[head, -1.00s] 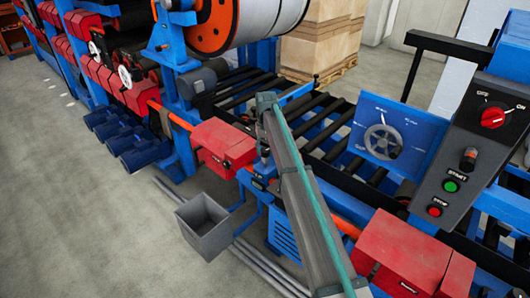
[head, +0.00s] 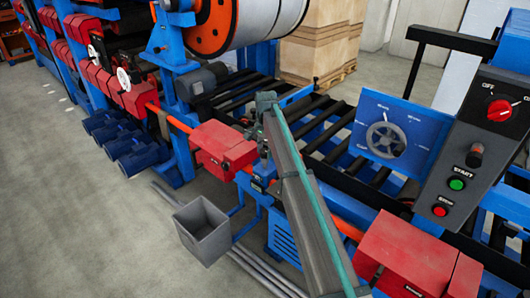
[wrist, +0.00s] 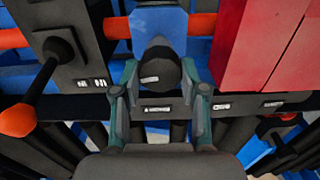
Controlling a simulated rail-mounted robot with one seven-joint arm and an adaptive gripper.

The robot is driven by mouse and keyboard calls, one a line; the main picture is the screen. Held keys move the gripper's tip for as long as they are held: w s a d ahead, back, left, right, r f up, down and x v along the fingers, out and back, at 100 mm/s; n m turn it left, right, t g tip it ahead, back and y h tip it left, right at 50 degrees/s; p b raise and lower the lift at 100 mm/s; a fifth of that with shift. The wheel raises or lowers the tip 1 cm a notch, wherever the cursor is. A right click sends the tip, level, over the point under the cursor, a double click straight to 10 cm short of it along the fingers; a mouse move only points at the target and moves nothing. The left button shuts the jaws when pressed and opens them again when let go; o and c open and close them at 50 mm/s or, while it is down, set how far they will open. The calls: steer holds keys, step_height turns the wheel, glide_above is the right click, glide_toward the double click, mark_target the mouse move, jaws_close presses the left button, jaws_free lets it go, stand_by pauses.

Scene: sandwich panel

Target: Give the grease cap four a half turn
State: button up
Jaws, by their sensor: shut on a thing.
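A dark round grease cap (wrist: 158,70) sits in front of a blue bracket in the wrist view, with a small pale mark on its face. My gripper (wrist: 157,82) is shut on this cap, with one teal-grey finger at each side of it. Small labels sit on the dark bar below the cap, but they are too small to read, so I cannot tell the cap's number. In the head view my arm reaches over the conveyor frame between the red boxes, and it hides the cap and the fingertips.
A black lever with an orange knob (wrist: 18,118) stands left of my gripper, and a red box (wrist: 262,45) is close on the right. In the head view, a grey bin (head: 203,231) stands in front, and a control panel (head: 470,140) with a blue handwheel plate (head: 390,115) is at right.

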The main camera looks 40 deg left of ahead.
steer(key=m+b, duration=0.1)
steer(key=m, duration=0.4)
steer(key=shift+m, duration=0.3)
steer(key=m, duration=0.4)
steer(key=shift+d+b, duration=0.1)
steer(key=shift+b, duration=0.2)
steer(key=m, duration=0.5)
steer(key=shift+s, duration=0.1)
steer(key=m+b, duration=0.1)
steer(key=m, duration=0.4)
steer(key=o, duration=1.1)
steer(key=shift+o, duration=0.2)
steer(key=shift+r, duration=0.1)
